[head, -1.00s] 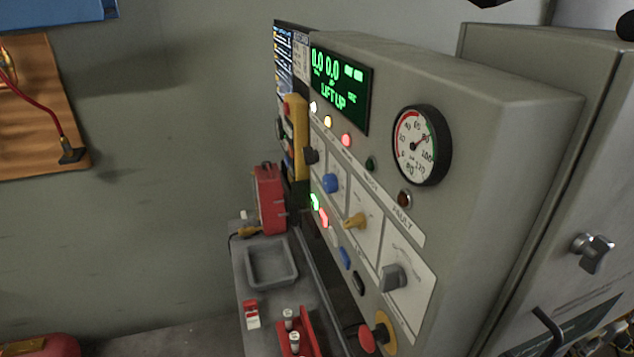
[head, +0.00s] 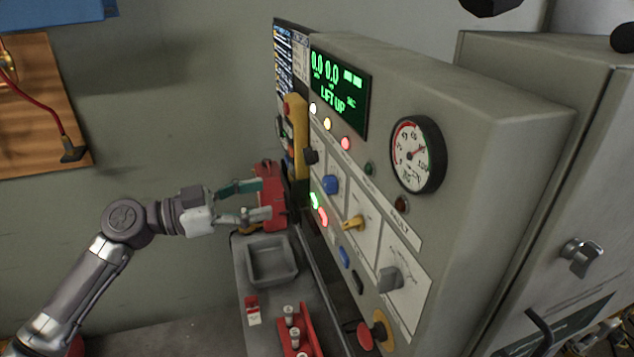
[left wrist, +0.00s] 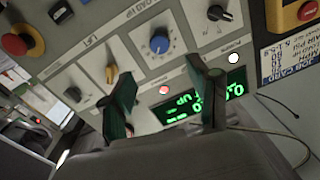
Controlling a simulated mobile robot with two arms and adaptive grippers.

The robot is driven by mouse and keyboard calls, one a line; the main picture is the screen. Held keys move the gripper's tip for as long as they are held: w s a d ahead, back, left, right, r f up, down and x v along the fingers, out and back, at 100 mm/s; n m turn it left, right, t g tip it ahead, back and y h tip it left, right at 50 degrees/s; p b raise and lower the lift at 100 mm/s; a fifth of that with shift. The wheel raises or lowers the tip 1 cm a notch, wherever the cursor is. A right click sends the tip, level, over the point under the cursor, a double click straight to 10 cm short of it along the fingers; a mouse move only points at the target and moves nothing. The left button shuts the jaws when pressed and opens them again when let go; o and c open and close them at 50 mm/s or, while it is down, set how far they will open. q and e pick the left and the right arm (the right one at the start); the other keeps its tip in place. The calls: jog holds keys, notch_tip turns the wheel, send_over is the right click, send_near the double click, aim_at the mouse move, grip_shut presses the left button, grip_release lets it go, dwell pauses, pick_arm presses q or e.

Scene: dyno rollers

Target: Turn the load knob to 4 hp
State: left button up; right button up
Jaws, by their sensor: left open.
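The control panel (head: 480,120) carries a column of knobs: a black knob (head: 311,156), a blue knob (head: 331,184), a yellow knob (head: 354,223) and a grey knob (head: 390,279). My left gripper (head: 264,199) is open and empty, left of the panel and apart from the knobs. My right gripper is out of view.
A green display (head: 339,92) reads 0.0 0.0 and LIFT UP. A red box (head: 270,172) stands behind my left gripper. A grey tray (head: 270,281) and a red holder (head: 308,325) sit on the ledge below. A red stop button (head: 366,335) is low on the panel.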

aim_at(324, 186)
pick_arm(q)
jog(key=p+x, duration=0.2)
jog(key=x, duration=0.3)
jog(key=p+x, duration=0.2)
jog(key=x, duration=0.3)
jog(key=shift+d+r+p, duration=0.15)
jog(key=shift+r+p, duration=0.05)
jog(key=shift+p, duration=0.1)
jog(key=shift+x, duration=0.8)
jog(key=shift+f, duration=0.25)
jog(key=shift+c, duration=0.2)
jog(key=c, duration=1.1)
